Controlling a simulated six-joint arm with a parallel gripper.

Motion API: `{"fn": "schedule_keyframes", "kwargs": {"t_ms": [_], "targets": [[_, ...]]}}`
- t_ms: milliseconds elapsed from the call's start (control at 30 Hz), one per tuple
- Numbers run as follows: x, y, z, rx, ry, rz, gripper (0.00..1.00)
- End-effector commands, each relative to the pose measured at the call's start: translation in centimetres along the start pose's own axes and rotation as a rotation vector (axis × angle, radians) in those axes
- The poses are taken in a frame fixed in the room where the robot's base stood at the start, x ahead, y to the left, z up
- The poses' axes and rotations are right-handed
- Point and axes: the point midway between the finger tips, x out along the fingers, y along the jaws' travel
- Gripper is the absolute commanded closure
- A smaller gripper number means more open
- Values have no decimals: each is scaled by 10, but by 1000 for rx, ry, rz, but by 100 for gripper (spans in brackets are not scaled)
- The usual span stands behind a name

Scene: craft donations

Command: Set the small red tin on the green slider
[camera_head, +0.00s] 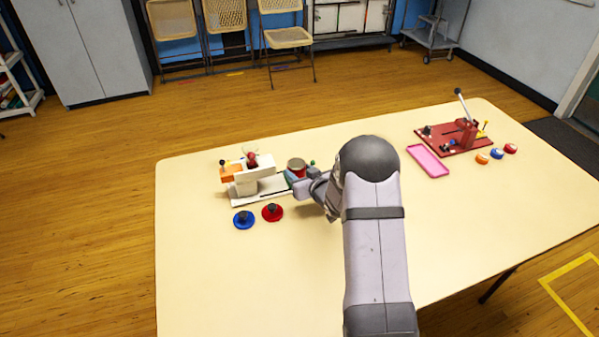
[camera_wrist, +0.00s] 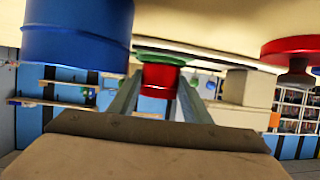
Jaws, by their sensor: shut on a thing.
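The small red tin (camera_head: 297,166) is at the right end of the white device (camera_head: 258,187) on the table. My gripper (camera_head: 292,178) reaches it from the right and front, partly hidden by my arm. In the wrist view, where the table is at the top, the red tin (camera_wrist: 160,78) is between my two fingers, which are shut on it. The green slider (camera_wrist: 165,56) shows right at the tin's table-side end; they look in contact, but a small gap cannot be ruled out.
A large blue cylinder (camera_wrist: 75,35) is close beside my fingers in the wrist view. A blue disc (camera_head: 243,220) and a red disc (camera_head: 272,212) with dark knobs lie in front of the device. A pink tray (camera_head: 428,161) and red press (camera_head: 455,138) stand right. The table's front left is clear.

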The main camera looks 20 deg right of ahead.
Motion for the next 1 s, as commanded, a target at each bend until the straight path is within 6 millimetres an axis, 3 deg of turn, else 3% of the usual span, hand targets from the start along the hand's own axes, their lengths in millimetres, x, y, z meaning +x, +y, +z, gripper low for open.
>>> {"fn": "schedule_keyframes", "kwargs": {"t_ms": [467, 500, 533, 1000], "targets": [[4, 0, 8, 0, 1, 0, 78], [4, 0, 8, 0, 1, 0, 51], [4, 0, 8, 0, 1, 0, 48], [-4, 0, 7, 1, -1, 1, 48]]}}
